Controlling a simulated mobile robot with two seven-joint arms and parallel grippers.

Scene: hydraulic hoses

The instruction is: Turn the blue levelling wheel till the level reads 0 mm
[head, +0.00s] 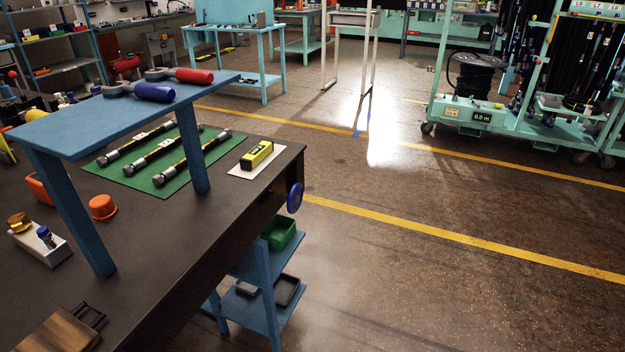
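The blue levelling wheel (294,198) is a small upright disc on the right side of the dark workbench (222,200), near its far right corner. The level (257,154) is a yellow block with dark markings, lying on a white sheet (243,166) on the bench top behind the wheel. Its reading is too small to make out. Neither of my grippers shows in the head view, and nothing is seen touching the wheel.
A blue raised shelf (130,115) with red and blue-handled tools stands over the bench. Hoses lie on a green mat (150,186). A blue rack (262,300) with a green bin (280,232) stands below the wheel. The floor (430,280) to the right is clear.

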